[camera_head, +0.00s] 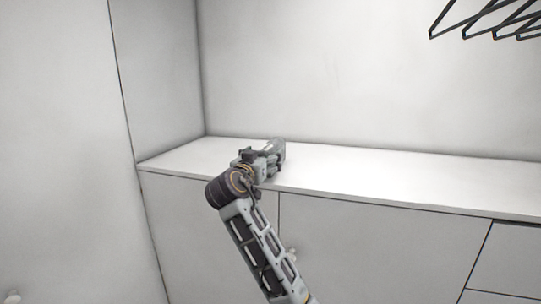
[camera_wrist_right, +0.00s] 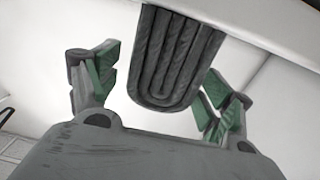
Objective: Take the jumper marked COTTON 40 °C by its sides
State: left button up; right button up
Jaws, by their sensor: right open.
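In the right wrist view, a dark grey-green thing with a rounded end and nested, U-shaped folds (camera_wrist_right: 172,65) lies between my right gripper's fingers. It looks like folded cloth, probably the jumper, but no COTTON 40 °C mark is readable. My right gripper (camera_wrist_right: 163,78) is open, with a green-padded finger on each side of it and a visible gap at both. In the head view, my right gripper (camera_head: 270,156) is over the white counter, and the gripper hides most of whatever is there. My left gripper is not in view.
The white counter top (camera_head: 390,173) is bare to the right of my gripper. White cabinet doors (camera_head: 350,245) are below it, and a tall white panel (camera_head: 60,150) stands at the left. Several dark hangers (camera_head: 490,18) hang at the upper right.

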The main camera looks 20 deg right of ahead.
jog(key=shift+p+x, duration=0.55)
jog(key=shift+x, duration=1.5)
jog(key=shift+a, duration=0.1)
jog(key=shift+c, duration=0.2)
jog(key=c, duration=1)
jog(key=shift+o, duration=0.2)
